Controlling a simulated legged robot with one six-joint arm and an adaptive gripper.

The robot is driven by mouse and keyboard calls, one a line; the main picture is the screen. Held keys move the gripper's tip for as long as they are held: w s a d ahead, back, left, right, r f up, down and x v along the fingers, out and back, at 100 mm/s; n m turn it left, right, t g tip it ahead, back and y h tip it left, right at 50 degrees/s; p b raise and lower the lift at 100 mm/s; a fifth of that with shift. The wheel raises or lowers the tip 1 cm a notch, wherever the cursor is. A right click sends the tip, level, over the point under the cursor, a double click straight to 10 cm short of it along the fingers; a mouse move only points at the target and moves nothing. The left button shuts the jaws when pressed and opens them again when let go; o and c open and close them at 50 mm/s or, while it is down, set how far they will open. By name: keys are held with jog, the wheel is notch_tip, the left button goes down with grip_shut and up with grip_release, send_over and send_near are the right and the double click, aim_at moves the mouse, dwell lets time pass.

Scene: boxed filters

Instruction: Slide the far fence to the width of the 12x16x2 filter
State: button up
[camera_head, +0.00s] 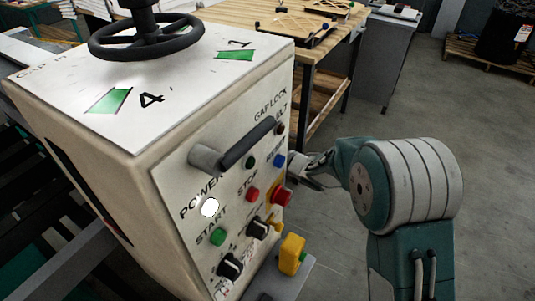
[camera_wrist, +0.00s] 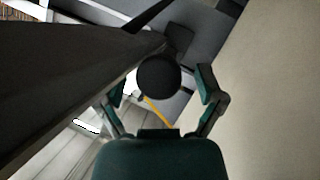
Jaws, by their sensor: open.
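My gripper (camera_head: 307,168) is beside the right edge of the machine's control panel in the head view, partly hidden by the panel and my arm. In the wrist view, my gripper (camera_wrist: 158,88) is open, with one finger on each side of a round black knob (camera_wrist: 158,75) in the picture. I cannot tell whether the fingers touch the knob or how far beyond them it lies. I cannot identify the far fence or the 12x16x2 filter for sure in either view.
The machine cabinet (camera_head: 140,135) carries a black handwheel (camera_head: 147,38) on top and a projecting black handle (camera_head: 247,143) in front. A red button (camera_head: 281,195) and a yellow part (camera_head: 292,253) stick out near my arm. A wooden workbench (camera_head: 225,12) stands behind.

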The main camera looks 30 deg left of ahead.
grip_shut()
jog(key=s+d, duration=0.1)
jog(key=d, duration=1.6)
jog(key=shift+s, duration=0.25)
jog(key=shift+f, duration=0.1)
grip_release()
jog(key=shift+d, duration=0.2)
jog(key=v, duration=1.2)
